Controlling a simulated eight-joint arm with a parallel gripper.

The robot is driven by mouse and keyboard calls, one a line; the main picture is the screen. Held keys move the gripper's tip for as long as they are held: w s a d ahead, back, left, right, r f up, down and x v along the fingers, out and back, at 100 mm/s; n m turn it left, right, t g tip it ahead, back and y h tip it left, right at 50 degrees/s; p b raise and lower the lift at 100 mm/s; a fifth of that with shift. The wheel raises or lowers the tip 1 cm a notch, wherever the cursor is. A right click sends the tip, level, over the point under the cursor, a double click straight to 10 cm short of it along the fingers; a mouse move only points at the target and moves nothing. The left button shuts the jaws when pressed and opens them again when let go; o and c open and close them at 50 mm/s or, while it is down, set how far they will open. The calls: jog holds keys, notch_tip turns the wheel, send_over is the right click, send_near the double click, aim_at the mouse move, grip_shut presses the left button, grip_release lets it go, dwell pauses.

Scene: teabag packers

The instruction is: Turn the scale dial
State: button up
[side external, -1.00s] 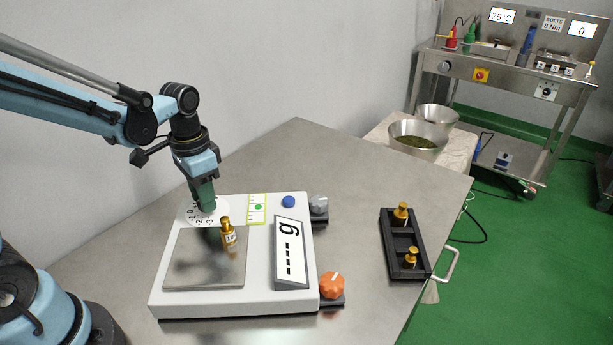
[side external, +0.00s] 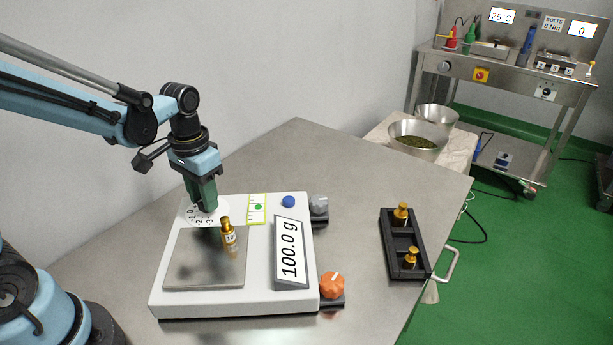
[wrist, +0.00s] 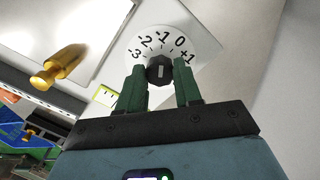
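The white scale (side external: 220,304) stands on the steel table. Its dial plate (wrist: 200,45) carries marks from -3 to +1. The black knob (wrist: 160,70) sits on it; its pale line points up roughly toward -1. My gripper (wrist: 161,66) is over the dial, one green finger on each side of the knob. The knob nearly fills the gap; whether the fingers press on it, I cannot tell. In the side view my gripper (side external: 204,207) hides the knob. A brass weight (side external: 227,235) stands upright on the pan (side external: 190,270). The display (side external: 291,252) reads 100.0 g.
A black holder (side external: 388,238) with two brass weights stands at the right of the table. An orange knob (side external: 332,284) and a grey knob (side external: 318,204) sit along the scale's right side. The table between scale and holder is clear.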

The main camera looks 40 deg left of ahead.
jog(key=o, duration=0.4)
jog(key=shift+r, duration=0.1)
notch_tip(320, 180, up, 12)
dwell(0.6)
jog(key=s+d+f+t, duration=0.3)
jog(key=d+f+t, duration=0.1)
jog(key=t, duration=0.3)
jog(key=shift+d+f, duration=0.25)
jog(key=shift+f, duration=0.25)
jog(key=shift+s, duration=0.1)
dwell(1.1)
